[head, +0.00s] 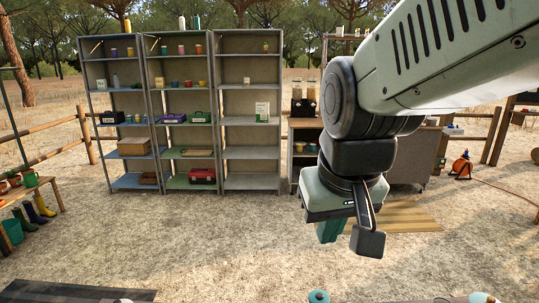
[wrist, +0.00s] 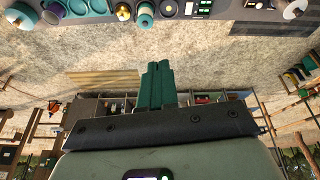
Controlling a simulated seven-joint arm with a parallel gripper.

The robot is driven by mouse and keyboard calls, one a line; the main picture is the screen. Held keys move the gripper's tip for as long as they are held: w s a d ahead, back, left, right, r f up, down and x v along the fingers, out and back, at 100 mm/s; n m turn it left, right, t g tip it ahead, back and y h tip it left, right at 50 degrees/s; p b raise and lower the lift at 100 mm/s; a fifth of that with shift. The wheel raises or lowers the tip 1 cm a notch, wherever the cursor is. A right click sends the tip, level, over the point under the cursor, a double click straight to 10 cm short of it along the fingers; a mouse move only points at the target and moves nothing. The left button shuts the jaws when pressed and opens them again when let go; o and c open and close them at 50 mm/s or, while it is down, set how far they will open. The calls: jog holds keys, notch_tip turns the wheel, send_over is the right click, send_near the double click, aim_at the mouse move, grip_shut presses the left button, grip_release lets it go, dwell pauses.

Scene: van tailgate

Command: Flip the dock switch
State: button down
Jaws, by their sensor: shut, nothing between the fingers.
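My gripper (head: 329,232) hangs fingers-down in the head view, high over the sandy ground. In the wrist view its teal fingers (wrist: 157,70) are together with nothing between them. A small black panel with white and green marks (wrist: 204,8) shows at the top edge of the wrist view, on a grey surface (wrist: 232,14). I cannot make out which part, if any, is the dock switch. The gripper is apart from the panel and touches nothing. The panel does not show clearly in the head view.
A teal-topped item (head: 319,297) shows at the head view's bottom edge. Shelves (head: 251,104) stand far back.

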jog(key=s+d+r+m+t, duration=0.1)
jog(key=s+d+r, duration=0.1)
jog(key=s, duration=0.7)
jog(key=shift+d+r+m, duration=0.3)
jog(key=shift+r, duration=0.25)
jog(key=shift+s, duration=0.1)
jog(key=w+a+f+n+g, duration=0.3)
jog(key=w+f+n, duration=0.6)
jog(key=w, duration=0.5)
jog(key=w+a+f+n+g+y, duration=0.1)
jog(key=w+a+f+n, duration=0.2)
jog(key=f, duration=0.6)
jog(key=w+a+f+n+g+y, duration=0.1)
jog(key=w+a+f+n, duration=0.3)
jog(key=f, duration=0.5)
jog(key=shift+w+a+f+n+y, duration=0.15)
jog(key=shift+w+a+n+y, duration=0.15)
jog(key=shift+w+n+y, duration=0.4)
jog(key=shift+s, duration=0.15)
